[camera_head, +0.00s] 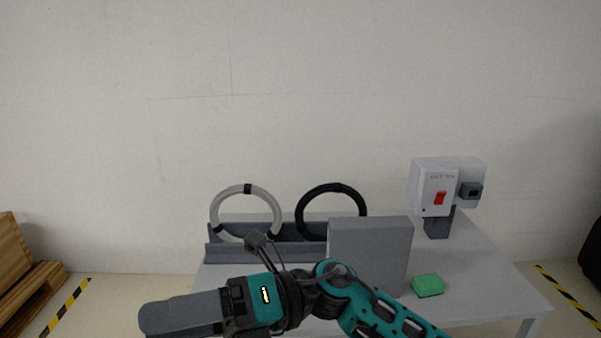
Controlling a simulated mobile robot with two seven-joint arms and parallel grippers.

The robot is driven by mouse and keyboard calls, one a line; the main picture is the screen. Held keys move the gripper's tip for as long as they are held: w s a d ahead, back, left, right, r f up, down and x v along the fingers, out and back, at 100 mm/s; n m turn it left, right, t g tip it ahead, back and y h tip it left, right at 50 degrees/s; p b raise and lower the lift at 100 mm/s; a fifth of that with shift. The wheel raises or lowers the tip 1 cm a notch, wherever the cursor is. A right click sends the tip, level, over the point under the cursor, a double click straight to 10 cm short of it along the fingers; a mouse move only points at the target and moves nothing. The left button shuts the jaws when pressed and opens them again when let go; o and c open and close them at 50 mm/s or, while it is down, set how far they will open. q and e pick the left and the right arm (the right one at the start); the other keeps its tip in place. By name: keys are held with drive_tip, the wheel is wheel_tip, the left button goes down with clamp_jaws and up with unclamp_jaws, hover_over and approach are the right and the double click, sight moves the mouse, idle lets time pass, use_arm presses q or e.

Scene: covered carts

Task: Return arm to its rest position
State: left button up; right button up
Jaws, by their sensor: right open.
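My right arm, teal and black, comes in from the lower right and reaches left across the front of the table. Its gripper (160,316) points left at the lower left, in front of the table's near left corner. Its grey fingers overlap in this side view, and nothing shows held in them. The gripper is open and well apart from the things on the table. My left gripper is not in view.
A light grey table (470,275) bears a dark rack (222,252) with a pale ring (277,212) and a black ring (340,187). A grey block (370,245), a green block (427,285) and a white switch box (432,190) stand right. A wooden pallet (15,260) stands left.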

drive_tip(key=w+d+f+m+t+h, duration=0.2)
drive_tip(key=w+d+f+m+t, duration=0.25)
drive_tip(key=m+t, duration=0.55)
drive_tip(key=w+d+f+m+t+h, duration=0.1)
drive_tip(key=w+d+f+m+t, duration=0.35)
drive_tip(key=m, duration=0.75)
drive_tip(key=w+d+f+m+t+h, duration=0.25)
drive_tip(key=d+m+t, duration=0.35)
drive_tip(key=m+t, duration=0.5)
drive_tip(key=s+d+f+m+g+h, duration=0.3)
drive_tip(key=s+d+f+m+h, duration=0.2)
drive_tip(key=d+f, duration=0.3)
drive_tip(key=s+d+f+m+g+h, duration=0.3)
drive_tip(key=s+d+f+m+h, duration=0.2)
drive_tip(key=f, duration=0.9)
drive_tip(key=s+d+m, duration=0.1)
drive_tip(key=s+d, duration=0.2)
drive_tip(key=shift+s+f+m, duration=0.3)
drive_tip(key=shift+g, duration=0.25)
